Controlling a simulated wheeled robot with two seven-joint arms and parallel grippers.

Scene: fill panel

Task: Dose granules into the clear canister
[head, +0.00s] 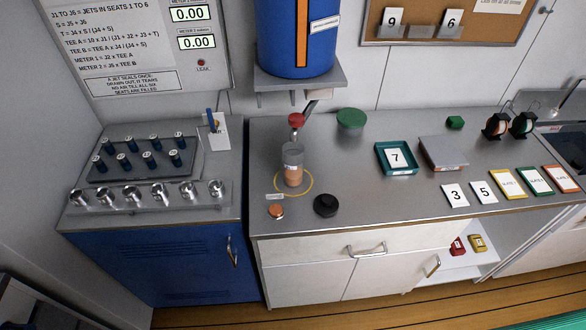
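The clear canister (292,158) stands upright on the counter, inside a yellow ring (306,192). Orange granules (293,176) fill its lower part. Above it hangs a blue hopper (276,45) with a vertical orange strip (302,35). A spout with a red cap or knob (296,120) is below the hopper, just over the canister. Whether granules are flowing cannot be told. An orange-topped round piece (276,211) and a black round lid or knob (326,205) are in front of the canister. Neither of my grippers shows.
To the right are a teal tray (381,147) with card 7, a grey box (444,153) and several cards. At left, a rack (125,166) holds several dark cylinders behind a row of metal seats (133,197). A lower cabinet at right is open.

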